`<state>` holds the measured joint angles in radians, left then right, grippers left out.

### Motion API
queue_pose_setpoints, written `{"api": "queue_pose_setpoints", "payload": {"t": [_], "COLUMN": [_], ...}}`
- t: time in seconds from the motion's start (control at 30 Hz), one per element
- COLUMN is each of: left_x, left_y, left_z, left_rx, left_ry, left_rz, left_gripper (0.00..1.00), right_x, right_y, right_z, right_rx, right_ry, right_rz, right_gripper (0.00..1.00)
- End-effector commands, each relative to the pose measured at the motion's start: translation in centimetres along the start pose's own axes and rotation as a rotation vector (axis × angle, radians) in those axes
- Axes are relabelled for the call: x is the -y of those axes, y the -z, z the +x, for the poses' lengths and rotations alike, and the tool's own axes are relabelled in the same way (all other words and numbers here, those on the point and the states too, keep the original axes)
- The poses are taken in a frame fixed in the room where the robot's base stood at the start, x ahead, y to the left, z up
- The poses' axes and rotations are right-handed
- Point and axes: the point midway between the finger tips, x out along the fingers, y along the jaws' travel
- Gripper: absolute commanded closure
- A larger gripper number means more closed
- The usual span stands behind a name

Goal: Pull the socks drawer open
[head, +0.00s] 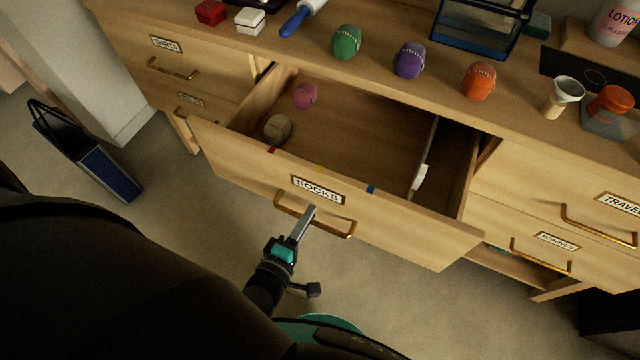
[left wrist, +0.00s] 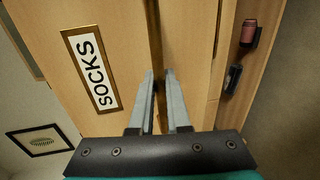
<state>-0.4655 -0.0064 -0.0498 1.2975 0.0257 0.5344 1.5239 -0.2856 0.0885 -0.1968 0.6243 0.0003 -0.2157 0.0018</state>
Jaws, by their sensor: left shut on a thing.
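The socks drawer (head: 400,229) is pulled out from the wooden dresser, and its inside shows. Its label reads SOCKS, and the label also shows in the left wrist view (left wrist: 91,69). A brass handle (head: 336,229) runs below the label. My left gripper (head: 308,212) is at the middle of this handle, shut on it. In the left wrist view the two grey fingers (left wrist: 160,100) stand on either side of the handle bar (left wrist: 155,45). Inside the drawer lie a pink rolled bundle (head: 305,95) and a tan one (head: 278,128). My right gripper is not in view.
Green (head: 346,41), purple (head: 409,60) and orange (head: 478,81) rolled bundles stand on the dresser top. A dark blue bag (head: 106,172) is on the floor at left. Floor shows below the drawer.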

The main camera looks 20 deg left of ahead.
Motion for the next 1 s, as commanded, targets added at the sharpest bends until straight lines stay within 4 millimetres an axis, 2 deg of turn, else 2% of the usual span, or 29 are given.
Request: {"api": "queue_pose_setpoints", "payload": {"t": [0.03, 0.1, 0.3, 0.5, 0.87, 0.9, 1.0], "left_x": [0.4, 0.6, 1.1, 1.3, 1.3, 1.3, 1.2], "left_y": [-0.1, 0.0, -0.1, 0.0, 0.0, 0.0, 0.0], "left_z": [-1.2, -2.3, -4.5, -5.4, -5.4, -5.4, -5.4], "left_rx": [0.002, 0.001, 0.001, 0.001, 0.001, 0.001, 0.000], "left_ry": [0.010, 0.008, 0.007, 0.006, 0.005, 0.006, 0.004], "left_rz": [0.001, 0.001, 0.000, 0.001, 0.001, 0.000, 0.000], "left_gripper": [1.00, 1.00, 1.00, 1.00, 1.00, 0.81, 0.70], "right_x": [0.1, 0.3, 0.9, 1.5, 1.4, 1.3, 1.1], "right_y": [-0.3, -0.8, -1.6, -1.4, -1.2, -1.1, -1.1], "right_z": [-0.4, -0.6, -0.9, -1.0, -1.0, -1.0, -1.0], "right_rx": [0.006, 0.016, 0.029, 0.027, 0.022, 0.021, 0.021], "right_ry": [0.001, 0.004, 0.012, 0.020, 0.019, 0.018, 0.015], "right_rz": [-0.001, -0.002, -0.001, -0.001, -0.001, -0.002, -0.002], "right_gripper": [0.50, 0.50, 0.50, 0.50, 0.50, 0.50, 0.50]}}
